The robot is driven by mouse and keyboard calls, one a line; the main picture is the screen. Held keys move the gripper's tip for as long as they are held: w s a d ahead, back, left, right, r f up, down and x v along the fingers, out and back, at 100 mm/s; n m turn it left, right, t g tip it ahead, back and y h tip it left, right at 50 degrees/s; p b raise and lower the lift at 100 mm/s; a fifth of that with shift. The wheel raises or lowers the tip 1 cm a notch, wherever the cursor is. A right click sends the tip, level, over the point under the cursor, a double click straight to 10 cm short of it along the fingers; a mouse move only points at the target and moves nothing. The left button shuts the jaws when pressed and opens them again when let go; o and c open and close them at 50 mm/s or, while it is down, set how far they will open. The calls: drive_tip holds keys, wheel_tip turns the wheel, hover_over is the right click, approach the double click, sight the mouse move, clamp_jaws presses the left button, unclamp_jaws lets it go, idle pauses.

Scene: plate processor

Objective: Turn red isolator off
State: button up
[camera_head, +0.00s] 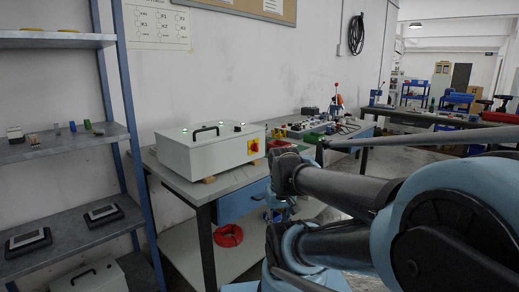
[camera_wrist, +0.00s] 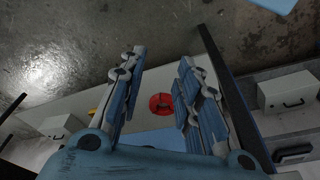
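The knob's exact angle is too small to tell. My gripper (camera_wrist: 163,60) is open and empty in the wrist view, its two fingers spread wide. It points down toward the floor and bench area, apart from the isolator. In the head view my arm hides most of the gripper. I cannot clearly make out the isolator in the wrist view.
A red coil (camera_head: 228,235) lies on the workbench's lower shelf. A blue drawer (camera_head: 240,203) hangs under the bench top. A metal rack (camera_head: 60,147) with small items stands at left. More equipment (camera_head: 308,125) sits farther back. Bare floor shows in the wrist view (camera_wrist: 75,50).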

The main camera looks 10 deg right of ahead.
drive_tip(key=m+t+y, duration=1.1)
drive_tip(key=m+t, duration=0.1)
drive_tip(key=m, duration=1.7)
approach(257, 146)
drive_tip(key=shift+x, duration=4.1)
drive_tip(key=shift+d, duration=0.1)
